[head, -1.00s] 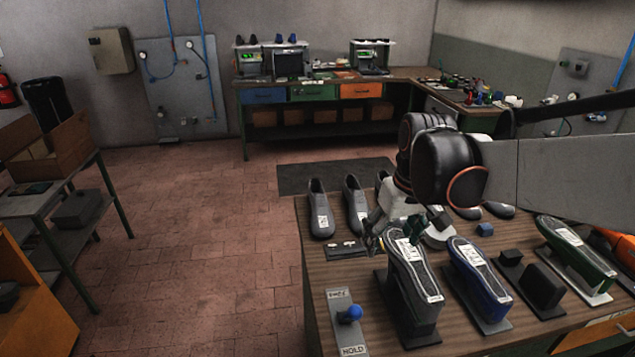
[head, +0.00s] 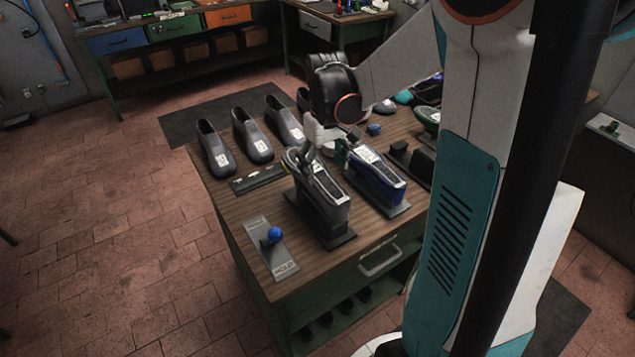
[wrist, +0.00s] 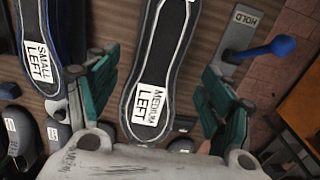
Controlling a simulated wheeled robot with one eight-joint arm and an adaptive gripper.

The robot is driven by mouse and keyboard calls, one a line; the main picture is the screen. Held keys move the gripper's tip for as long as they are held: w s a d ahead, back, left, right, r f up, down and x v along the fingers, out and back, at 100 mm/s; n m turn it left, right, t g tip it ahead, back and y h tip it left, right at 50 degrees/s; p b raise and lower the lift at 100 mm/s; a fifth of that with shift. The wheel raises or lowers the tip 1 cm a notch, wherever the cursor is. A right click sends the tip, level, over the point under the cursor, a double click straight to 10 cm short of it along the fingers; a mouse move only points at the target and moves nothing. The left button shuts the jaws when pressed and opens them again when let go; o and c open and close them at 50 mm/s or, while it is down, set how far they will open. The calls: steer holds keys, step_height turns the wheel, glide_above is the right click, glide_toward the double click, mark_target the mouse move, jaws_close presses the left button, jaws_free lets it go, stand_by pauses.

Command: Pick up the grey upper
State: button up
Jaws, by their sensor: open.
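The grey upper (head: 326,196) stands sole up on a dark stand near the table's front edge. In the wrist view its sole (wrist: 160,50) carries a label reading MEDIUM LEFT. My gripper (head: 324,156) is open at the far end of the grey upper. In the wrist view the green fingers of my gripper (wrist: 158,88) lie on either side of the sole, with gaps showing on both sides. I cannot tell how far down the fingers reach.
A blue upper (head: 378,176), labelled SMALL LEFT, stands close on the right. A lever plate with a blue knob (head: 274,235) is at the left front. Several grey shoe shapes (head: 252,140) stand behind, with a dark bar (head: 258,178) before them.

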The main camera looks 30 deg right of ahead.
mark_target(324, 181)
step_height(324, 181, down, 6)
steer(key=shift+f+b, duration=0.25)
steer(key=shift+b, duration=0.55)
steer(key=c, duration=1.3)
